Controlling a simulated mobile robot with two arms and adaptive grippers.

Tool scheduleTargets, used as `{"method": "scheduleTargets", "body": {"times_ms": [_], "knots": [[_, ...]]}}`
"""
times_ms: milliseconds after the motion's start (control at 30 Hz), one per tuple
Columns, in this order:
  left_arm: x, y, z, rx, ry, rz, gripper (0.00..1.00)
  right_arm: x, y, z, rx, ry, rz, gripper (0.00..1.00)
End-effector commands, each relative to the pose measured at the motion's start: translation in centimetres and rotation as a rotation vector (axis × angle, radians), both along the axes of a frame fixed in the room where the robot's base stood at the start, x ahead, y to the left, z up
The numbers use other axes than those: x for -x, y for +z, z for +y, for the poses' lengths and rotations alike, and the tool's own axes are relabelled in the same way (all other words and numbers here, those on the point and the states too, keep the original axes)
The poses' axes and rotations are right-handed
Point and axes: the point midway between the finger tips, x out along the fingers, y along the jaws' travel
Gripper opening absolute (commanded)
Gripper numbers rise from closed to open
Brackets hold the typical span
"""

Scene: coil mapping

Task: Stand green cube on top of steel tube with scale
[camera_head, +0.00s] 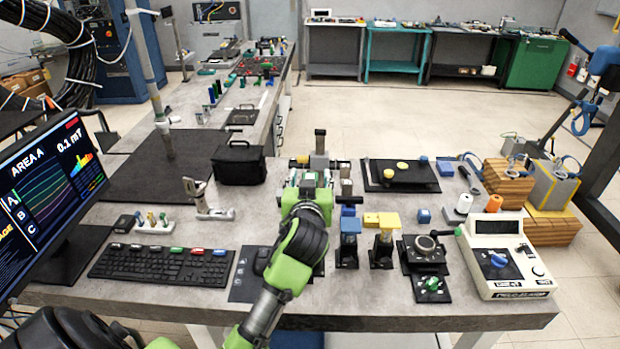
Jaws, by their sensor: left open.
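My left gripper (309,180) is over the middle of the grey table, behind my green and black wrist. It is open. Green parts show around its fingers, and I cannot pick out a separate green cube there. An upright grey and dark post (320,142) stands just beyond the gripper. I cannot tell whether it is the steel tube with scale, as no scale marks are readable. My right gripper is out of view.
A keyboard (161,264) and monitor (52,192) are at the left.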

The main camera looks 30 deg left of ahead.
Motion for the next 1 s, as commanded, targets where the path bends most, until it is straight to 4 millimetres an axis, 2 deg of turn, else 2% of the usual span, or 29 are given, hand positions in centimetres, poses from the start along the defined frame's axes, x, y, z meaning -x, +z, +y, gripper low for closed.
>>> {"method": "scheduleTargets", "body": {"times_ms": [167, 500, 700, 1000], "knots": [[0.8, 0.1, -0.6, 0.002, -0.002, 0.0, 0.46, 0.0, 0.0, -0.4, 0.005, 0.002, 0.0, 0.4], [6.6, 1.4, -4.1, 0.003, -0.002, 0.0, 0.46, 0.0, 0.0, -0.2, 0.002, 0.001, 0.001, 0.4], [9.1, 2.1, -5.7, 0.002, -0.001, 0.001, 0.46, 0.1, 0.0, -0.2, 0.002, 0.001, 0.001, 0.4], [10.1, 2.4, -6.2, 0.001, 0.0, 0.001, 0.46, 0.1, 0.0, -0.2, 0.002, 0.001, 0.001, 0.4]]}}
